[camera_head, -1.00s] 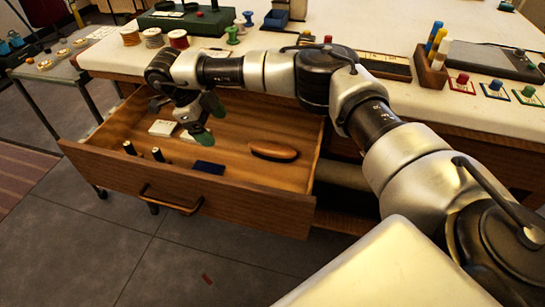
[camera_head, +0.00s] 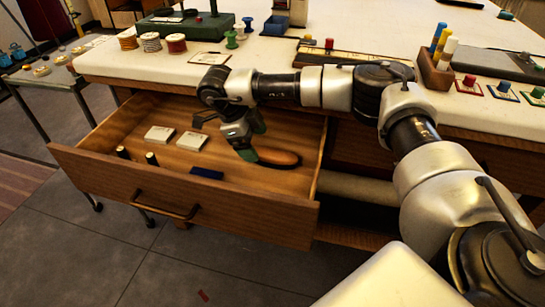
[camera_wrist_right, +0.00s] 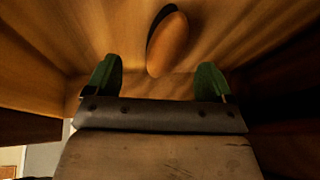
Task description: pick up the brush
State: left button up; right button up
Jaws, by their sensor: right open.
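The brush (camera_head: 280,158) lies in the open wooden drawer, toward its right side. It is an oval, brown wooden body; its bristles do not show. In the right wrist view the brush (camera_wrist_right: 168,44) lies ahead of the fingertips, roughly between their lines. My right gripper (camera_head: 253,142) reaches down into the drawer at the brush's left end, with a green fingertip overlapping it in the picture. In the wrist view the right gripper (camera_wrist_right: 158,78) has its two green fingers wide apart with nothing between them. Contact is not visible. My left gripper is not in view.
Drawer walls surround the gripper. The tabletop (camera_head: 275,50) above carries thread spools (camera_head: 152,42) and a wooden holder (camera_head: 434,70).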

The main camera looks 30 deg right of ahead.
aim_at(271, 152)
jog(key=shift+s+d, duration=0.25)
jog(key=shift+d, duration=0.25)
jog(key=shift+s+d, duration=0.25)
jog(key=shift+d, duration=0.25)
jog(key=shift+f, duration=0.25)
jog(key=x, duration=0.4)
jog(key=shift+s+d+f+b, duration=0.1)
jog(key=shift+d+f+b, duration=0.1)
jog(key=shift+b, duration=0.15)
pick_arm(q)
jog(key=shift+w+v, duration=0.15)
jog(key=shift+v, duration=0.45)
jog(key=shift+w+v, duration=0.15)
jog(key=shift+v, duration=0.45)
pick_arm(e)
jog(key=shift+c, duration=0.4)
jog(key=c, duration=1)
